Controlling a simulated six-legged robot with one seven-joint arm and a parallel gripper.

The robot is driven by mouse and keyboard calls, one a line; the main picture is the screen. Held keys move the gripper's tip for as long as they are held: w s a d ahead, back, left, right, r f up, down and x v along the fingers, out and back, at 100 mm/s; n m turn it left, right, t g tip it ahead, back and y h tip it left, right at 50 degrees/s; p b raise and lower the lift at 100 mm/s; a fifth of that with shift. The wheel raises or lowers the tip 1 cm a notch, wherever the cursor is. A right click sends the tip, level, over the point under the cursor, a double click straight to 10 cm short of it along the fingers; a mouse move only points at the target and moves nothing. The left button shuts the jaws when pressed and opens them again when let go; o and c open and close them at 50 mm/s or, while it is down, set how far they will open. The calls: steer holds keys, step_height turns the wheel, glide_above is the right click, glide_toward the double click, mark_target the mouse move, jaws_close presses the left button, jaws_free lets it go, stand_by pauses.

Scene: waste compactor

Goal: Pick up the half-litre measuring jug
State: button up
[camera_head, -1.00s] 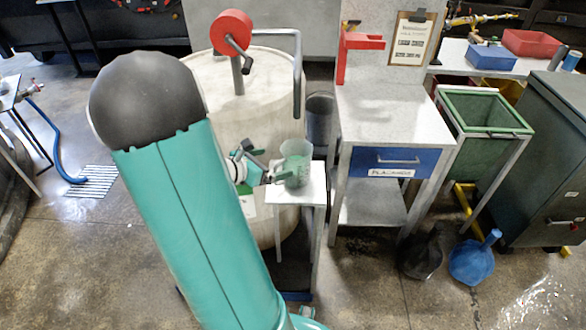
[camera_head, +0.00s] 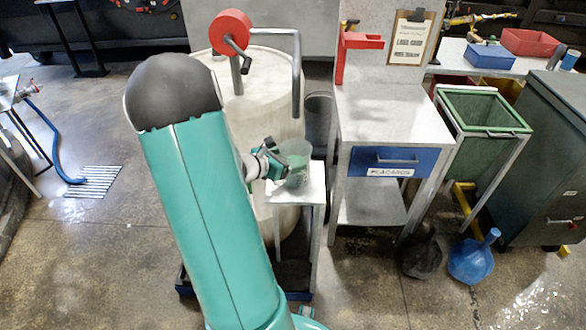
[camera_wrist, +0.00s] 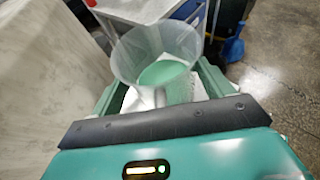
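The measuring jug (camera_head: 295,163) is a clear, translucent cup with green in it. It stands at the small white-topped stand (camera_head: 308,195) beside the pale drum. My gripper (camera_head: 272,160) is at the jug's left side, level with it. In the wrist view the jug (camera_wrist: 158,58) fills the space between my two green fingers (camera_wrist: 160,88), which are spread apart on either side of it. I cannot tell whether either finger touches it. The jug's handle is not clear to see, and its base is partly hidden.
A grey bench (camera_head: 385,115) with a blue drawer (camera_head: 392,162) is to the right.

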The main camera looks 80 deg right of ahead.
steer(key=c, duration=1.1)
steer(key=shift+c, duration=0.2)
steer(key=shift+r, duration=0.15)
